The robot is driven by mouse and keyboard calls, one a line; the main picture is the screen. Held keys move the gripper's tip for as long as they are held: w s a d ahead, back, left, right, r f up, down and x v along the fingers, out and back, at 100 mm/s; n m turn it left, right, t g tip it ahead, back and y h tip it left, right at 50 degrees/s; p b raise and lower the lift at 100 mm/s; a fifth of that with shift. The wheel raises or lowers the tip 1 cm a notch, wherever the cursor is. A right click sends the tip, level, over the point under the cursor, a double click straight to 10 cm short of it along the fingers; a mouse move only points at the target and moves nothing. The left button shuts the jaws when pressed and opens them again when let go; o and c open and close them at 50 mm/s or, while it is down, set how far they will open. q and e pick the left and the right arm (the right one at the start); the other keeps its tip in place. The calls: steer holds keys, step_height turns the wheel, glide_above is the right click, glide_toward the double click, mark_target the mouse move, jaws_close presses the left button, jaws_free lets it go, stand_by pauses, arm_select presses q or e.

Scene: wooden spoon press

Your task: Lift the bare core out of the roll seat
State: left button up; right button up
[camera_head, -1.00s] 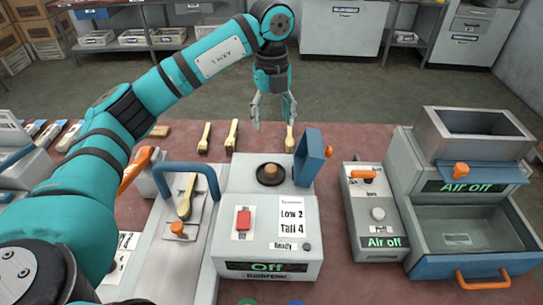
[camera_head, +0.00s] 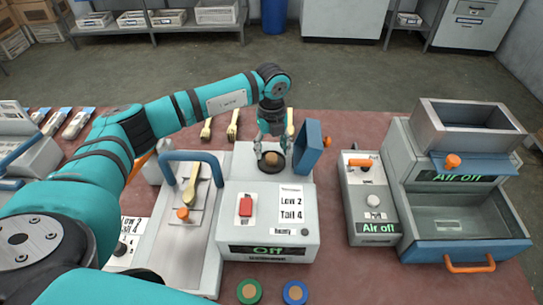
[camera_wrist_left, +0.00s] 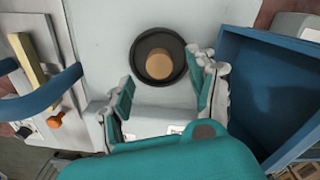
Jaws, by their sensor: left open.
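The bare core (camera_head: 271,158), a short tan cylinder, stands upright in the round black roll seat (camera_head: 263,167) on top of the grey machine marked "Off". In the left wrist view the core (camera_wrist_left: 159,65) shows inside the dark ring of the seat (camera_wrist_left: 140,50). My left gripper (camera_head: 271,145) is open and points down just above and behind the core. In the wrist view its two fingers (camera_wrist_left: 163,92) are spread, with the core beyond and between them, not gripped. My right gripper is not in view.
A blue open cover (camera_head: 308,147) stands up close to the right of the seat. A blue handle (camera_head: 190,157) arches over a spoon press at the left. Several wooden spoons (camera_head: 232,124) lie behind. A green roll (camera_head: 249,291) and a blue roll (camera_head: 295,292) lie in front.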

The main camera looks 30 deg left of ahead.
mark_target(271, 156)
arm_select(q)
step_height(271, 156, down, 3)
steer(key=shift+a+f+p, duration=0.1)
steer(key=shift+p, duration=0.2)
steer(key=shift+c, duration=0.4)
steer(key=c, duration=1.1)
